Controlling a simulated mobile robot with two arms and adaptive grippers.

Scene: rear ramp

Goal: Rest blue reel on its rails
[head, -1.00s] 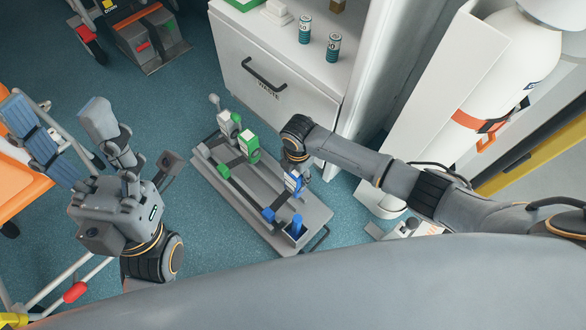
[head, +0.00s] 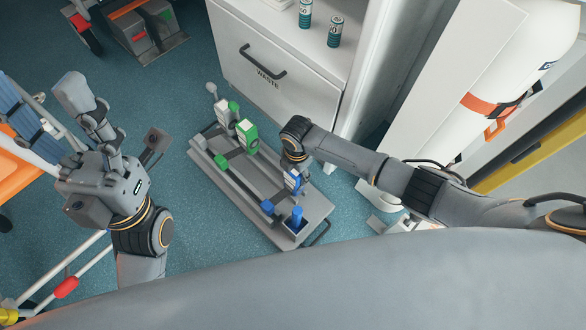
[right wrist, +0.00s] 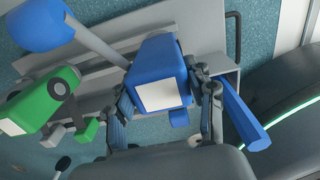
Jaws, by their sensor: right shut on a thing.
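The blue reel (right wrist: 160,75) is a blue block with a white label; in the head view (head: 293,181) it is partly hidden by my right wrist. My right gripper (right wrist: 163,90) is shut on it, one finger on each side. A grey rod runs from near the block to a blue rounded end at the upper left of the wrist view. The reel is over the front part of a grey tray (head: 255,195) with long rails; I cannot tell if it touches them. My left gripper (head: 40,90) is open and empty at the left, away from the tray.
A blue post (head: 297,218) rises at the near end. A white cabinet (head: 275,85) stands behind, and a gas cylinder (head: 505,70) at the right.

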